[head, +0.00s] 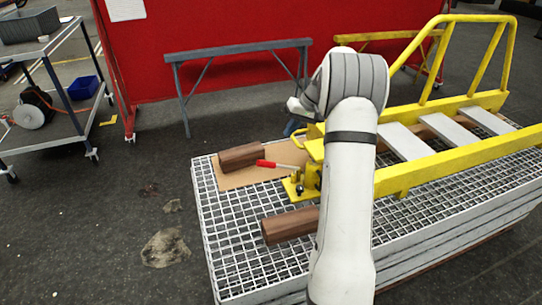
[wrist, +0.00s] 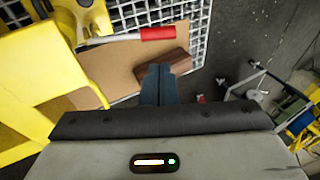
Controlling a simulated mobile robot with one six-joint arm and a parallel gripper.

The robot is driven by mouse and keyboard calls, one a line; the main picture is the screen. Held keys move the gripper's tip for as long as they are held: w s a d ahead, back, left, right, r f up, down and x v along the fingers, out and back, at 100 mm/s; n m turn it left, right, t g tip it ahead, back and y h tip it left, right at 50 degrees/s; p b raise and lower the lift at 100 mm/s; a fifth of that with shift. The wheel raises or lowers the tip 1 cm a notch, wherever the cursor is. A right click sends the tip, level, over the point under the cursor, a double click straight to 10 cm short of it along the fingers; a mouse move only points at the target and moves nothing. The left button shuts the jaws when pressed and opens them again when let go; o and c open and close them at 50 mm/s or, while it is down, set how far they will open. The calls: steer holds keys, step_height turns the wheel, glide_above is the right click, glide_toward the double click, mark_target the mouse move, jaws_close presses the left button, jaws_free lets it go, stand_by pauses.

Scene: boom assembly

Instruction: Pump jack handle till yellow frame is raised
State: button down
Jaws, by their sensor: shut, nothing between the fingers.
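The jack handle is a light rod with a red grip (head: 265,163). It sticks out to the left from the yellow jack (head: 298,186) at the end of the yellow frame (head: 470,155). In the wrist view the red grip (wrist: 158,34) lies just beyond my gripper (wrist: 159,68), whose dark fingers are shut and empty. The fingers look apart from the handle, but their height relative to it is hard to tell. The yellow frame (wrist: 25,85) fills the left of the wrist view. In the head view my arm covers part of the jack and frame.
The jack and frame are on a white grating platform (head: 225,240). Brown wooden blocks (head: 290,225) lie either side of the handle, on the grating and a tan board (head: 225,180). A grey trestle (head: 240,52) stands behind; a cart (head: 55,95) is at left. Floor at left is largely open.

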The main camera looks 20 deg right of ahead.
mark_target(267, 162)
steer(key=shift+f, duration=0.1)
steer(key=x, duration=1.4)
steer(key=shift+a, duration=0.1)
